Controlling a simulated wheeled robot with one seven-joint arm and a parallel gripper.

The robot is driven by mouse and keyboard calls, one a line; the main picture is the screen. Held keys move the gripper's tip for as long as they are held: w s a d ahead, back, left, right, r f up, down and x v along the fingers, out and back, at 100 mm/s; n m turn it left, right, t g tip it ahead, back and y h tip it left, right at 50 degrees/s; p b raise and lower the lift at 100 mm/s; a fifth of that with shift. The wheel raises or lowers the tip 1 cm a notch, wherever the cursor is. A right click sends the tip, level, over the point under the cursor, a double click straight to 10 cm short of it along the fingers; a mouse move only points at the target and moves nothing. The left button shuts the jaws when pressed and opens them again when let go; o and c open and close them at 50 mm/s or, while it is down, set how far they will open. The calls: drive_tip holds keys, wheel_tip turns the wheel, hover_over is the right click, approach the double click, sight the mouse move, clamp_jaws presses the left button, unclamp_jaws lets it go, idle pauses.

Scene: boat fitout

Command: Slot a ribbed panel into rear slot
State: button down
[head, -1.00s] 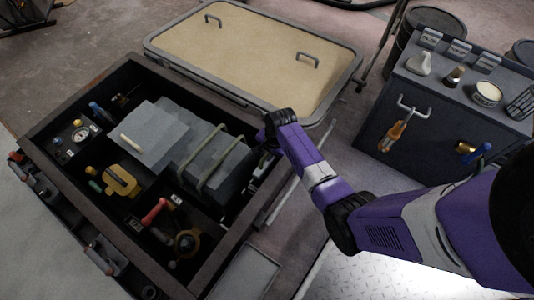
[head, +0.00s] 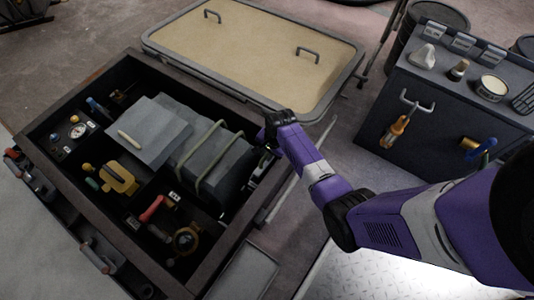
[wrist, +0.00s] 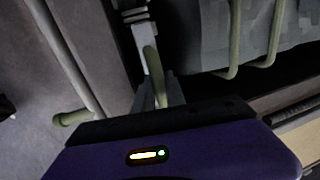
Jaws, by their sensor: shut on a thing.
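My gripper (head: 266,150) is low at the right edge of a dark open box. In the wrist view my gripper (wrist: 156,92) is shut on a thin greenish bar (wrist: 152,64), beside pale grey latch-like metal (wrist: 137,22). What the bar belongs to is hidden. Inside the box a large grey block (head: 215,165) lies under two green hoops (head: 206,150). A flat grey panel (head: 150,130) with a pale handle (head: 129,137) sits to its left. I cannot tell which piece is the ribbed panel, and no rear slot shows clearly.
The dark box (head: 213,262) has compartments with a yellow fitting (head: 119,178), a red-handled tool (head: 152,209) and a gauge (head: 78,131). A sand-coloured framed lid (head: 255,55) lies behind it. A dark cabinet (head: 440,135) with hanging tools stands at the right.

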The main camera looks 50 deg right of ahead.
drive_tip(key=shift+f+b, duration=0.95)
drive_tip(key=shift+f, duration=0.5)
drive_tip(key=c, duration=1.3)
unclamp_jaws()
drive_tip(key=r+p, duration=0.1)
drive_tip(key=r, duration=0.1)
drive_tip(key=s+r+p, duration=0.1)
drive_tip(key=r+p, duration=0.1)
drive_tip(key=r, duration=0.1)
drive_tip(key=r+p, duration=0.2)
drive_tip(key=shift+s+r, duration=0.2)
drive_tip(key=shift+r, duration=0.2)
